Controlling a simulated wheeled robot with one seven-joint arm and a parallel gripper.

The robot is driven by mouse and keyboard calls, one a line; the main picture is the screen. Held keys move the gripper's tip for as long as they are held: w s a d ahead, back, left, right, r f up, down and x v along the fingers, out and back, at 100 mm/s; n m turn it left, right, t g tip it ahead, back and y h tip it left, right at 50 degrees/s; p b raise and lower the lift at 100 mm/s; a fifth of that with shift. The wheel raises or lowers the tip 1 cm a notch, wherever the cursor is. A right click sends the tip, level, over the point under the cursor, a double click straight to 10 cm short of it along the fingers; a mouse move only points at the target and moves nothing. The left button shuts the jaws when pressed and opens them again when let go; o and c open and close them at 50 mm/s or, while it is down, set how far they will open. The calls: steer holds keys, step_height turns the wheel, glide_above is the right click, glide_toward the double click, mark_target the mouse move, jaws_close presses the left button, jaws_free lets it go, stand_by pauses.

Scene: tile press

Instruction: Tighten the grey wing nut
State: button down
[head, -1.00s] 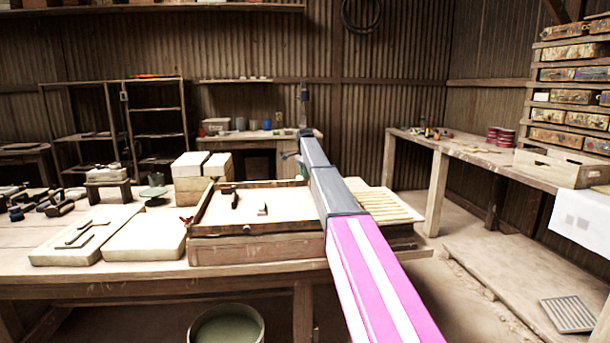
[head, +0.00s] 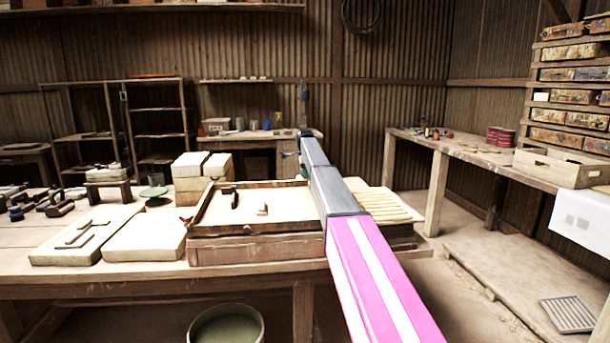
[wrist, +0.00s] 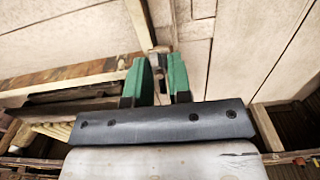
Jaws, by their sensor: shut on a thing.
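My gripper (wrist: 156,66) shows in the wrist view with two green fingers. They are shut on a small grey part, which I take to be the grey wing nut (wrist: 159,58); only a little of it shows between the fingertips. In the head view my own arm hides most of the gripper and the nut, at the far right part of the wooden press frame (head: 262,229). How far the nut is turned cannot be told.
A small red part (head: 186,220) sits at the frame's left side. Pale slabs (head: 145,238) lie left of it, with stacked blocks (head: 190,165) behind. A slatted rack (head: 385,207) lies right of my arm. A bucket (head: 226,326) stands below the table's front edge.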

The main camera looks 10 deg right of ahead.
steer(key=c, duration=1)
jaws_free()
steer(key=shift+c, duration=0.2)
steer(key=shift+r, duration=0.15)
step_height(320, 180, up, 10)
steer(key=shift+r, duration=0.25)
